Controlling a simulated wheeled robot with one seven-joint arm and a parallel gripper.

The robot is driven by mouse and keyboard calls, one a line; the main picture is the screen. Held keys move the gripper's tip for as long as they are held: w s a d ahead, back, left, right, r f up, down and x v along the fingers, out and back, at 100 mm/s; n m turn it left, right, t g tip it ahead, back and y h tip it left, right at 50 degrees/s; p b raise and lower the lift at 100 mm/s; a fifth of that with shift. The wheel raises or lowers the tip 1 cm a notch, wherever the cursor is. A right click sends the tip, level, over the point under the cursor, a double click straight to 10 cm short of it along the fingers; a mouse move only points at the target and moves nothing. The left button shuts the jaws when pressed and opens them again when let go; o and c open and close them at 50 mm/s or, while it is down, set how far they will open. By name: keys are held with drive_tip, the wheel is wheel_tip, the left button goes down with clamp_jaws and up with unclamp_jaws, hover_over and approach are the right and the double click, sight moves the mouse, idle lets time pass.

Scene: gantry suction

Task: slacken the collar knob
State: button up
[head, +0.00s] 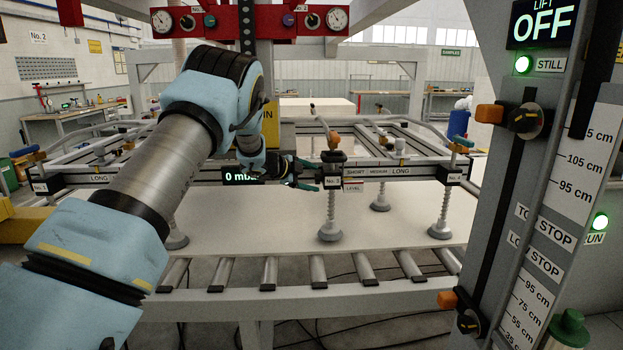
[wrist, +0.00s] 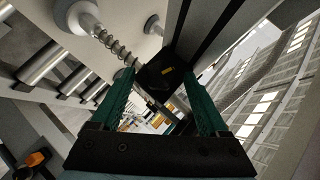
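The black collar (head: 333,170) marked No. 3 sits on the near rail of the suction frame, above a suction cup on a spring stem. An orange-brown handle (head: 333,140) stands on its top. My gripper (head: 314,175) is just left of this collar, its green fingers pointing right towards it.
The suction cup (head: 331,233) stands on a pale sheet (head: 270,225) over rollers (head: 318,271). Rail labels read SHORT, MEDIUM and LONG. A grey mast (head: 470,170) at the right carries orange-knobbed stops (head: 488,113) and a lift sign (head: 545,24) reading OFF. My arm hides the left rail partly.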

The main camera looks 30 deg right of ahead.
drive_tip(key=b+v, duration=0.4)
drive_tip(key=v, duration=0.6)
drive_tip(key=shift+a, duration=0.4)
drive_tip(key=shift+s+r, duration=0.1)
drive_tip(key=s+d+f+t+h+b, duration=0.25)
drive_tip(key=s+f+t+b, duration=0.6)
drive_tip(key=b, duration=1.95)
drive_tip(key=shift+t+y, duration=0.25)
drive_tip(key=shift+t, duration=0.6)
drive_tip(key=x, duration=0.4)
drive_tip(key=w+a+p+x, duration=0.1)
drive_tip(key=x, duration=0.3)
drive_tip(key=r+x, duration=0.1)
drive_tip(key=x, duration=0.4)
drive_tip(key=shift+w+a+p, duration=0.15)
drive_tip(key=shift+a+p, duration=0.1)
drive_tip(key=shift+p, duration=0.15)
